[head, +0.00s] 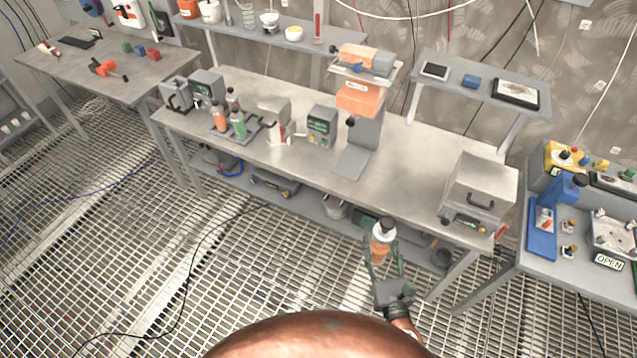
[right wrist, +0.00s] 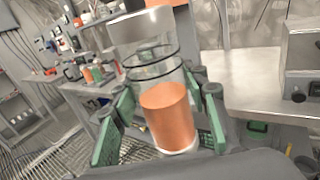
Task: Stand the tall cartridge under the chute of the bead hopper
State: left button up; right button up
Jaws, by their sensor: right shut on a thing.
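My right gripper (head: 384,262) is shut on the tall cartridge (head: 381,246), a clear tube with an orange fill in its lower part. In the right wrist view the cartridge (right wrist: 165,115) stands roughly upright between the green finger pads, with dark rings around its clear upper part. In the head view it is held in front of the bench's front edge, apart from the bench top. The bead hopper (head: 360,97), with an orange body on a grey stand, is on the bench behind it. Its grey base plate (head: 353,163) is bare. My left gripper is not in view.
The metal bench (head: 405,185) is clear right of the hopper up to a steel box with a handle (head: 480,190). Left of the hopper are a small grey device (head: 321,126) and a tray with several bottles (head: 238,123). A raised shelf (head: 450,88) stands behind.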

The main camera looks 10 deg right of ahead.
aim_at(350, 163)
jog(key=u, duration=0.05)
jog(key=k, duration=0.45)
jog(key=u, duration=1.1)
jog(key=i, duration=1.35)
jog(key=z, duration=0.6)
jog(key=i, duration=0.75)
jog(key=z, duration=1.3)
jog(key=i, duration=0.4)
jog(key=z, duration=0.4)
